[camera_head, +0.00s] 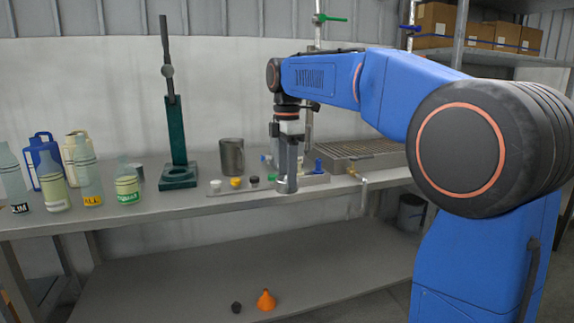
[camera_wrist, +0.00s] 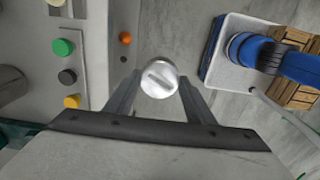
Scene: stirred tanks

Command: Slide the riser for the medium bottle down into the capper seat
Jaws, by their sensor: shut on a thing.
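My gripper (camera_head: 288,168) is shut on a short silver cylinder, which looks like the riser (camera_head: 287,186). In the wrist view the riser (camera_wrist: 159,80) shows its round, slotted end between the two fingers (camera_wrist: 160,92). It hangs upright in front of the bench edge, over the floor. The capper (camera_head: 176,130) is a dark green stand with a black lever, left of my gripper on the bench. Its seat is at the green base (camera_head: 180,178), well apart from the riser. The inside of the seat is too small to make out.
A cap tray (camera_head: 215,190) with several coloured caps lies between the capper and my gripper. A grey metal cup (camera_head: 231,156) stands behind it. Several bottles (camera_head: 128,184) stand left of the capper. A slatted rack (camera_head: 350,152) is at right. An orange funnel (camera_head: 266,300) is below the bench.

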